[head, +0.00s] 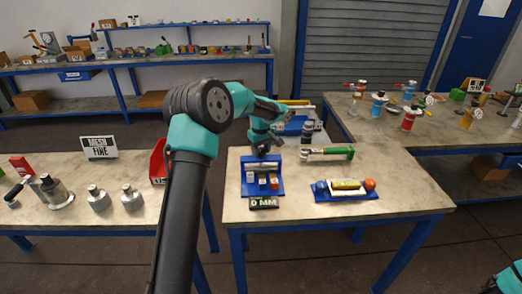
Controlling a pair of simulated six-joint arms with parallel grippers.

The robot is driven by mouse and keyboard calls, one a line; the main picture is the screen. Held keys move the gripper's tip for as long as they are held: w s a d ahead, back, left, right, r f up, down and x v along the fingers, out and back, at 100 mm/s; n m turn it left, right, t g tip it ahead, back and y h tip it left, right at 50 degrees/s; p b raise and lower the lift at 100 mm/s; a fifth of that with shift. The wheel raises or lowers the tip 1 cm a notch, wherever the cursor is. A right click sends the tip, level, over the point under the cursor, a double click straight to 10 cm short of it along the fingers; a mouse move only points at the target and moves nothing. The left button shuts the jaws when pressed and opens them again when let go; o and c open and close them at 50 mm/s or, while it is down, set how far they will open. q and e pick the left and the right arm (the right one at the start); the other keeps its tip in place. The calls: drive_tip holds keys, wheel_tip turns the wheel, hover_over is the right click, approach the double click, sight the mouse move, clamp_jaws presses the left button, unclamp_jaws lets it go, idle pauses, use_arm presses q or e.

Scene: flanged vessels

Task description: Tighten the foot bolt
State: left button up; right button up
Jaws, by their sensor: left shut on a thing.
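My left gripper (264,149) reaches down over a blue rack (247,188) on the middle table. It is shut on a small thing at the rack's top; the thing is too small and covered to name. A grey cylinder lies across the rack, with small coloured blocks below it. A green-and-metal tool (328,153) lies to the right of the rack. I cannot make out the foot bolt. My right gripper is out of view; a teal piece of my own arm shows at the bottom right corner.
A blue tray (345,195) with a yellow piece and an orange ball lies at front right. A "0 MM" sign (264,203) stands before the rack. Metal weights (132,198) stand on the left table. Several coloured flanged vessels (411,120) stand on the right table.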

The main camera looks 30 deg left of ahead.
use_arm(q)
drive_tip(key=m, duration=0.4)
drive_tip(key=shift+m, duration=0.3)
drive_tip(key=m, duration=0.3)
drive_tip(key=shift+m, duration=0.3)
drive_tip(key=m, duration=0.4)
drive_tip(key=shift+m, duration=0.3)
drive_tip(key=m, duration=0.3)
drive_tip(key=shift+m, duration=0.3)
drive_tip(key=m, duration=1.2)
drive_tip(key=shift+m, duration=2)
